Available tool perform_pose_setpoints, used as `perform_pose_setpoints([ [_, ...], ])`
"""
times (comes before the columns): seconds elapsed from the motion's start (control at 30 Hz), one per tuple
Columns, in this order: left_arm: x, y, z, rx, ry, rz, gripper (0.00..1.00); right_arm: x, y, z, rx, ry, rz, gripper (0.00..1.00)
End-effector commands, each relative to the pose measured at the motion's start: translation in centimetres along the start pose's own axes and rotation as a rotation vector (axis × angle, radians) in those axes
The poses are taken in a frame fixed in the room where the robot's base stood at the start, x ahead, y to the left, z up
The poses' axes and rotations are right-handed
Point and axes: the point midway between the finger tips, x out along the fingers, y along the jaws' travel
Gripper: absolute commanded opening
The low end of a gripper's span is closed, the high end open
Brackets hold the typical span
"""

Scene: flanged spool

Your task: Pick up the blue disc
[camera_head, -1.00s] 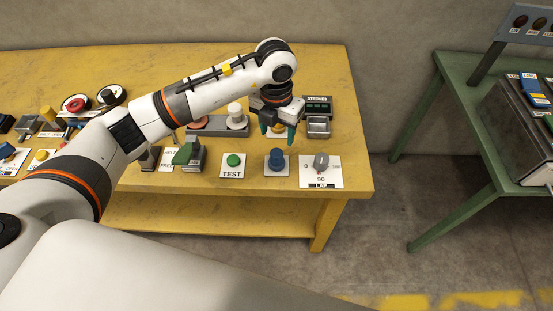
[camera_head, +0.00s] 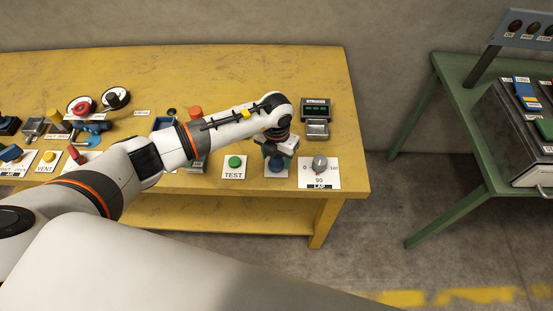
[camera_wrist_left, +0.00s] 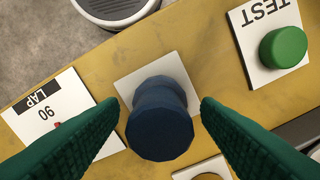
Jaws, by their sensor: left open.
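The blue disc (camera_wrist_left: 160,130) is a dark blue flanged spool standing on a white square plate (camera_wrist_left: 183,66) in the left wrist view. In the head view the blue disc (camera_head: 276,166) is partly hidden under my left gripper (camera_head: 275,155), near the bench's front edge. My left gripper is open, with green fingers on either side of the spool in the left wrist view (camera_wrist_left: 160,106). Gaps show between the fingers and the spool, and nothing is held. How far the fingertips reach down is hard to tell. My right gripper is not in view.
A green TEST button (camera_head: 234,162) stands left of the disc in the head view, and a LAP dial (camera_head: 320,164) stands right. A STRIKES box (camera_head: 316,110) is behind. Several other controls lie further left on the yellow bench (camera_head: 240,65). A green table (camera_head: 455,75) is at right.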

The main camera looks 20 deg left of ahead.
Motion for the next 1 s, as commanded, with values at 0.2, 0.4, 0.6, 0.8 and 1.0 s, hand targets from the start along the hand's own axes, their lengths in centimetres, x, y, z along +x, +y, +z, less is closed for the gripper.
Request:
perform_pose_setpoints([
  [0.2,0.2,0.0,0.0,0.001,0.002,0.0,0.58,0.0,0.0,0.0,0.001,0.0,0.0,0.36],
  [0.4,0.2,0.0,0.0,0.0,0.001,0.0,0.3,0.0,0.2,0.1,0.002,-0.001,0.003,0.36],
  [0.6,0.1,0.0,-0.1,0.0,0.003,0.001,0.0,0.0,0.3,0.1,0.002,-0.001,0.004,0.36],
  [0.8,0.0,0.0,-0.1,0.0,0.003,0.001,0.0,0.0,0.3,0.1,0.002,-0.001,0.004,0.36],
  [1.0,-2.1,0.0,-0.2,0.001,0.008,0.0,0.0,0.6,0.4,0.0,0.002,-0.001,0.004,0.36],
])
